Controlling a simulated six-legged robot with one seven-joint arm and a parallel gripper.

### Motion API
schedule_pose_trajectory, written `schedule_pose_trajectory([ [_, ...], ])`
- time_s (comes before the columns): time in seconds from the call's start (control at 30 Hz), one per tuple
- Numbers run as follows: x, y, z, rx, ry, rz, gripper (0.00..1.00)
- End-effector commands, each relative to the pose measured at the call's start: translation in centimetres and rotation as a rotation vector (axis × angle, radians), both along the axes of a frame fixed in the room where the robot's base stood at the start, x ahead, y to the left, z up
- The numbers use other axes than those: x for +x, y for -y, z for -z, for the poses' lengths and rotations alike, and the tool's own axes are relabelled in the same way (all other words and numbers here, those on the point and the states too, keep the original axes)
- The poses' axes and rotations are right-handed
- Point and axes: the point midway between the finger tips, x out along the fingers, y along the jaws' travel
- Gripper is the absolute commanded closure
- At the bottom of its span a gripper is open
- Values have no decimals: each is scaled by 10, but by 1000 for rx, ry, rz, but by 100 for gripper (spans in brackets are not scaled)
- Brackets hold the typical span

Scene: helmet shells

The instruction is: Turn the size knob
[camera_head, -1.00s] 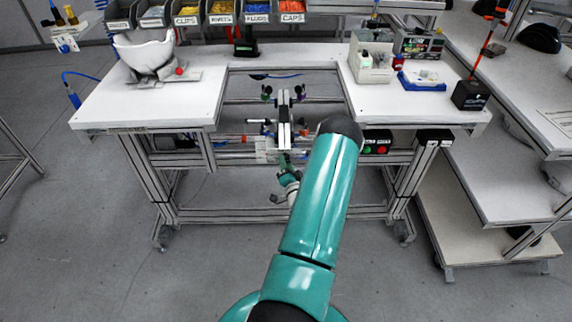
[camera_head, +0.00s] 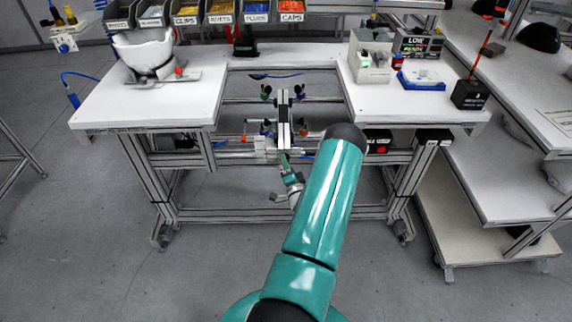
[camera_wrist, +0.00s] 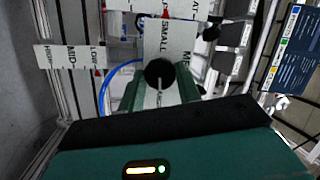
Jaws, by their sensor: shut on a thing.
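The size knob (camera_wrist: 160,73) is a round black knob with a pale line on its face, in the middle of the wrist view. My gripper (camera_wrist: 160,90) has its two green fingers closed on either side of it. A white dial plate (camera_wrist: 182,45) behind the knob carries the word SMALL above it, with other size words partly cut off. In the head view my gripper (camera_head: 284,158) is at the front of the bench's central gap, and the knob is too small or hidden there.
A white plate marked HIGH, MID, LOW (camera_wrist: 62,57) lies left in the wrist view, near a blue hose. The white worktops carry a white helmet shell (camera_head: 144,50) at left and a blue tray (camera_head: 425,80) at right. Rails and clamps surround the gap.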

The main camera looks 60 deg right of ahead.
Motion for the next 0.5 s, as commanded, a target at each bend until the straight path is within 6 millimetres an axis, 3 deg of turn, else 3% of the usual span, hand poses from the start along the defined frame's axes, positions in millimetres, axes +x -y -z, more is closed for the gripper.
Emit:
schedule_pose_trajectory([
  [0.03,-1,0,0,-1,0,1,89],
  [0.07,-1,0,0,-1,0,1,62],
  [0.17,0,0,0,-1,0,1,45],
  [0.5,-2,-2,1,0,-1,1,45],
])
